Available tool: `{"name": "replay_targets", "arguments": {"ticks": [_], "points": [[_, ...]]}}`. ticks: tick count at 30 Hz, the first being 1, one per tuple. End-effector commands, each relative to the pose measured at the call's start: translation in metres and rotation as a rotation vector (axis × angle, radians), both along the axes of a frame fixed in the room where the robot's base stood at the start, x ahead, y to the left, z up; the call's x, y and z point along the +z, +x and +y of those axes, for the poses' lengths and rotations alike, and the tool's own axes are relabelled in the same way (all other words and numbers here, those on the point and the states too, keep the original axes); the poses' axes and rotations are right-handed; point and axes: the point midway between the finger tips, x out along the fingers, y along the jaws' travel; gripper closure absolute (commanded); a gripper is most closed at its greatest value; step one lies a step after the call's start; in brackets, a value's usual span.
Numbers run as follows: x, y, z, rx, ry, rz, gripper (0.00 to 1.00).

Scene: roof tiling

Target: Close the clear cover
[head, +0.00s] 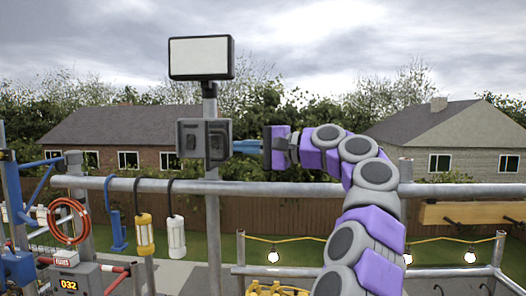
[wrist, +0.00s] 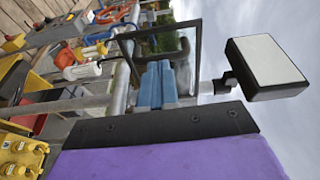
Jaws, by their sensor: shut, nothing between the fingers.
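A grey box (head: 193,138) is fixed to the upright post at mid-height in the head view. The clear cover (wrist: 162,42) shows in the wrist view as a dark-framed see-through pane, with trees visible through it and a dark curved part by it. In the head view I cannot make the cover out from the box. My gripper (head: 236,147) comes from the right, its blue fingers shut and empty, with the tips at the box's right side. In the wrist view the fingers (wrist: 155,84) overlap the pane's lower part; whether they touch it is unclear.
A white-faced panel (head: 201,58) tops the post. A horizontal rail (head: 280,189) runs below the box, with yellow (head: 145,234) and white (head: 177,238) lamps hanging from it. A red hose coil (head: 68,222) is at left. The air around my forearm looks clear.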

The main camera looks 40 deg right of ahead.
Motion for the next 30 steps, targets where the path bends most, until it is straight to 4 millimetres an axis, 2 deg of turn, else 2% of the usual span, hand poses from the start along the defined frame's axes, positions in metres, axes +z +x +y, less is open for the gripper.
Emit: {"name": "replay_targets", "arguments": {"ticks": [6,23,30], "points": [[0.0,0.014,0.007,0.0,0.001,0.0,1.0],[0.0,0.017,0.012,0.0,0.001,0.0,1.0],[0.0,0.023,0.025,-0.013,-0.001,-0.001,1.0]]}}
